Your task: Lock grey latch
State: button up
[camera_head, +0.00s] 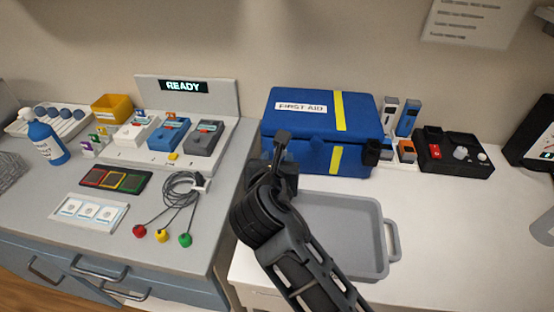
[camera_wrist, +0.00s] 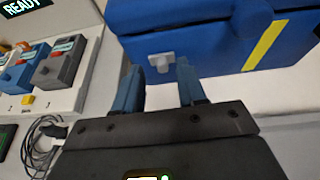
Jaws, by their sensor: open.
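A small light grey latch (camera_wrist: 161,62) shows on the front of the blue first aid box (camera_head: 300,100) in the wrist view. The box appears closed, with its lid down. In the head view my arm hides this latch. My gripper (camera_wrist: 160,68) is open, its two blue-grey fingers apart, with the latch between the fingertips in the picture. I see no contact, and the remaining gap to the box is hard to judge. In the head view my gripper (camera_head: 281,152) is in front of the box's left part.
A grey tray (camera_head: 385,268) lies below my arm. On the left counter stand white, blue and grey units (camera_head: 204,138) beneath a READY display (camera_head: 184,86), with coiled leads (camera_head: 183,190) in front. A black case (camera_head: 455,168) is right of the box. The right counter front is clear.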

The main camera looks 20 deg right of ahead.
jog(key=v, duration=0.7)
jog(key=shift+s+a, duration=0.15)
jog(key=shift+s, duration=0.2)
jog(key=shift+r, duration=0.1)
